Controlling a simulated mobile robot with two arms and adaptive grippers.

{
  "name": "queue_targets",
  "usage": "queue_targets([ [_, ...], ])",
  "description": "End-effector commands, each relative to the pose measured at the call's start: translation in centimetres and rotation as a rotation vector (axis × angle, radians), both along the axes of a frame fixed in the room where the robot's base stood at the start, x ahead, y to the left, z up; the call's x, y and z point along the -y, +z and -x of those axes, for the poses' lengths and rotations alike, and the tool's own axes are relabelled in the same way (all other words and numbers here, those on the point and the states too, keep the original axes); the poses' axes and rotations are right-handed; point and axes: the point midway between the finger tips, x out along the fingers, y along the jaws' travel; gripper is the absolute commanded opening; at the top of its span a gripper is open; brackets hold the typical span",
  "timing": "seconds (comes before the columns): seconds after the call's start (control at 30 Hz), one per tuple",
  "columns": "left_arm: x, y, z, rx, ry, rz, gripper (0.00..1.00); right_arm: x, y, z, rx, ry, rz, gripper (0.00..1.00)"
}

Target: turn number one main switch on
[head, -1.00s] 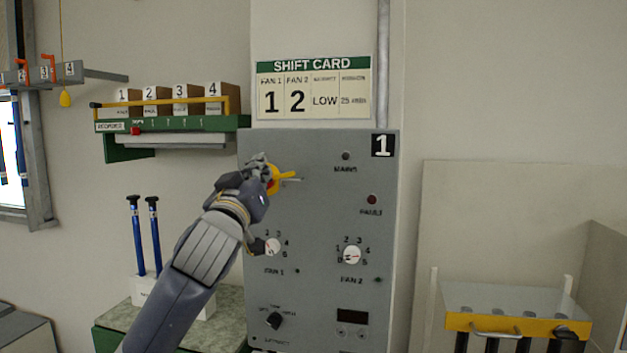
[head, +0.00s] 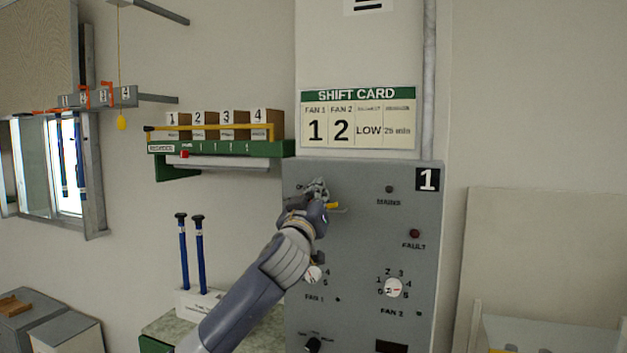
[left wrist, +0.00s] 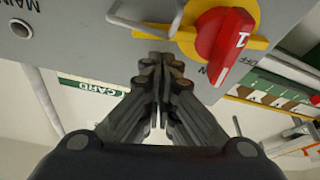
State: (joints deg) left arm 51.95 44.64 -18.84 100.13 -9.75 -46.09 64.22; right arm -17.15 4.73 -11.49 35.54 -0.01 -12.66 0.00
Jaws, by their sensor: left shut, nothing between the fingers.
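The grey panel marked 1 (head: 428,180) stands in front of me. Its main switch has a red knob with a white 1 (left wrist: 232,40) on a yellow plate (left wrist: 258,42) in the left wrist view. The knob's long end lies near a small label that I cannot read surely. In the head view my left gripper hides most of the switch; a bit of yellow (head: 333,206) shows. My left gripper (left wrist: 165,62) is shut and empty, its tips close beside the yellow plate. The MAINS lamp (head: 389,189) looks dark. My right gripper is not in view.
A grey wire hasp (left wrist: 150,22) sticks out beside the switch. Fan dials (head: 394,288) and a dark FAULT lamp (head: 414,234) are lower on the panel. A shift card (head: 358,118) hangs above. A green shelf with boxes (head: 220,147) is at the left.

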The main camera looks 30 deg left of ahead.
Motion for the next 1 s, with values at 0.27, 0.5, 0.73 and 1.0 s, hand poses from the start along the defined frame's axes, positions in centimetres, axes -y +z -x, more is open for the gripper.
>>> queue_targets([
  [0.27,0.3,-1.3,0.0,0.002,0.001,0.000,0.00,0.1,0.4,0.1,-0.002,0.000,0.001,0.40],
  [0.5,0.3,-1.4,0.0,0.003,0.002,0.000,0.00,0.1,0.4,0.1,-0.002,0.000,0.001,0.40],
  [0.73,0.5,-1.8,0.0,-0.011,0.000,-0.051,0.00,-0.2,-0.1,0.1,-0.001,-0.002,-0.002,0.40],
  [1.0,1.0,-2.6,-0.2,-0.054,0.001,-0.224,0.00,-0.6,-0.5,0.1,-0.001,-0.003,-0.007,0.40],
])
